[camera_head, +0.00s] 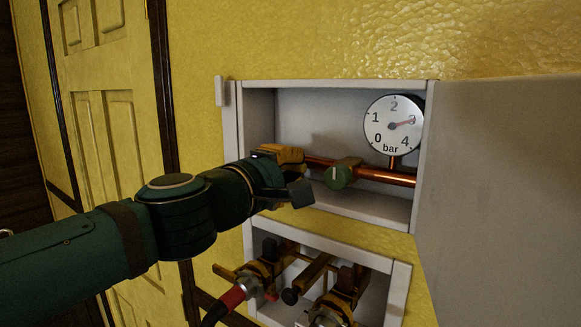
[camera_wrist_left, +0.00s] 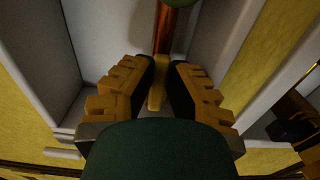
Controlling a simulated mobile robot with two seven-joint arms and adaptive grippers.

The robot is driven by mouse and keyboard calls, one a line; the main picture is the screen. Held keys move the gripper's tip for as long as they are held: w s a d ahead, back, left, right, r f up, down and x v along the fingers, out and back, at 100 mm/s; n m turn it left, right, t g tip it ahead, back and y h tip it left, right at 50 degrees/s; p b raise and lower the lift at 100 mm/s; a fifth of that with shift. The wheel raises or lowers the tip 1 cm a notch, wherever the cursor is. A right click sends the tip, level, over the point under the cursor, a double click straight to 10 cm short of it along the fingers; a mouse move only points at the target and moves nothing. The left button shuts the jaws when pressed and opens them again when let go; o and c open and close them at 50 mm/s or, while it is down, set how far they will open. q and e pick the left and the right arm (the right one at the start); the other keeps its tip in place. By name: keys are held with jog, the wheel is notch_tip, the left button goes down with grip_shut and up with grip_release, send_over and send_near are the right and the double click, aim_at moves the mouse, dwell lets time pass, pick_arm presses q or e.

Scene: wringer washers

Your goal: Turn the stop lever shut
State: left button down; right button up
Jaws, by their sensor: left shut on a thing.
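My left gripper (camera_head: 284,157) comes in from the left and is inside the upper wall box, at the left end of the copper pipe (camera_head: 386,176). In the left wrist view its fingers (camera_wrist_left: 164,80) are shut on a narrow brass-coloured piece, the stop lever (camera_wrist_left: 156,98), which lies in line with the copper pipe (camera_wrist_left: 166,32). In the head view the fingers hide the lever. A green round knob (camera_head: 338,177) sits on a brass fitting on the pipe, right of the gripper. My right gripper is not in view.
The upper box (camera_head: 432,135) has a pale frame, and a large grey panel (camera_head: 500,180) stands to its right. A lower box (camera_head: 398,290) holds brass taps (camera_head: 262,272) and a red-and-black hose end (camera_head: 232,299). A yellow door (camera_head: 115,130) is at the left.

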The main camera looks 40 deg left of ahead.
pick_arm(q)
jog(key=c, duration=1.2)
grip_release()
